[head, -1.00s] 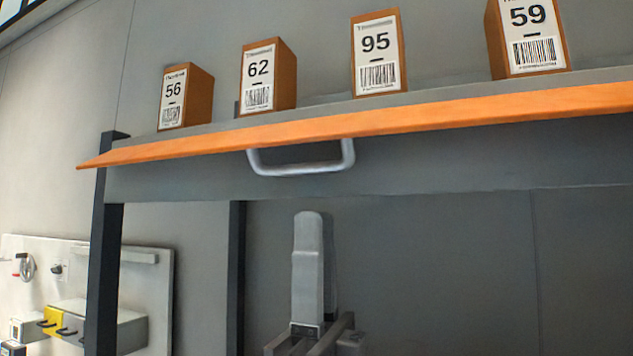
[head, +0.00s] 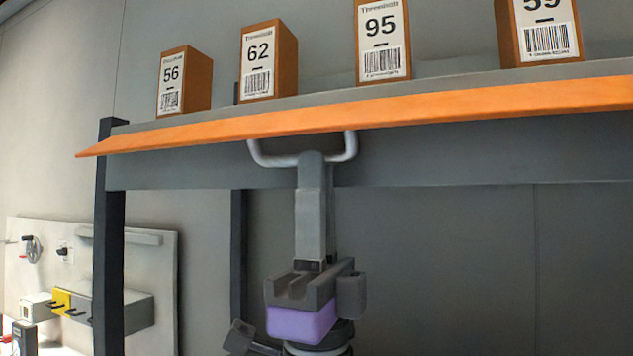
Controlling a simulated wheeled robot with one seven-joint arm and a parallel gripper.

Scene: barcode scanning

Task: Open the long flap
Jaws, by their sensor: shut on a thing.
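The long flap (head: 420,114) is an orange strip along the front edge of the grey shelf, running across almost the whole head view. A grey U-shaped handle (head: 351,147) hangs below it, left of centre. My gripper (head: 312,158) comes up from below, its long grey fingers upright. It is shut on the handle's lower bar, and the fingertips hide the middle of that bar. The purple and dark wrist parts below are mine.
Several orange boxes with number labels stand on the shelf, including box 62 (head: 259,69) and box 95 (head: 382,42). A dark post (head: 108,240) holds the shelf at left. A pegboard (head: 150,265) with tools is at lower left.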

